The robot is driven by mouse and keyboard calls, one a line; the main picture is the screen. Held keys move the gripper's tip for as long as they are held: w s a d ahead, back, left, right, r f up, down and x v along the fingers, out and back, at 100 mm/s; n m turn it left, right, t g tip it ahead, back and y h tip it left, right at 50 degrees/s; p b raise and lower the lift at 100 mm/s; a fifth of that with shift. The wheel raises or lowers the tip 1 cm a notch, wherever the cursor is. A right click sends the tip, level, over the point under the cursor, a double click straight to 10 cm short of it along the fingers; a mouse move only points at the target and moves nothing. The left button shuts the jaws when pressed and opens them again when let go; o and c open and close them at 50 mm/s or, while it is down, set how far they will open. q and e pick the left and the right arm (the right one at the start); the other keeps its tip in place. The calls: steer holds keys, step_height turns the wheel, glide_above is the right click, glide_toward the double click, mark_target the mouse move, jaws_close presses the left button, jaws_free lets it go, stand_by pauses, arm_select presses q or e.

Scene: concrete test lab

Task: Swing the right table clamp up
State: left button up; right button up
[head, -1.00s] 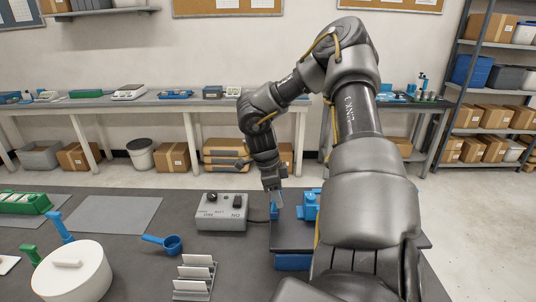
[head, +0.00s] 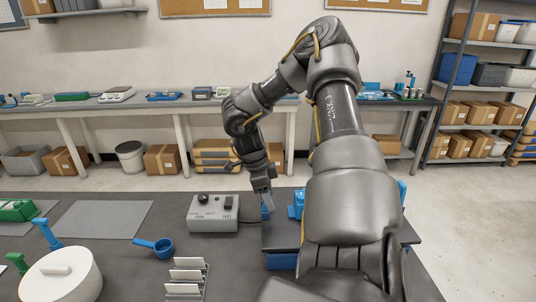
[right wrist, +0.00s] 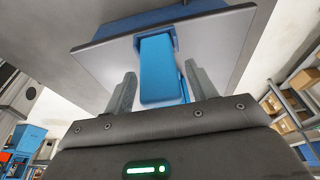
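In the head view my right arm reaches across the grey fixture board (head: 283,240), with my right gripper (head: 266,197) low at its left part. A small blue piece (head: 266,209) shows right at the fingertips. In the right wrist view my right gripper (right wrist: 160,92) has its two fingers apart, with a blue clamp lever (right wrist: 159,70) between them. Gaps show beside the lever, so it is not gripped. A blue block (head: 297,205) sits on the board, and another blue part (head: 402,191) shows past my forearm. My arm hides much of the board. My left gripper is not in view.
A grey control box (head: 213,213) stands left of the board. A blue scoop (head: 155,246), a slotted rack (head: 186,279) and a white lidded pot (head: 62,276) are on the dark table. A flat grey mat (head: 100,219) is bare.

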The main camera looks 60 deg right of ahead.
steer(key=b+v, duration=0.1)
steer(key=v, duration=1)
steer(key=shift+f, duration=0.1)
stand_by(0.5)
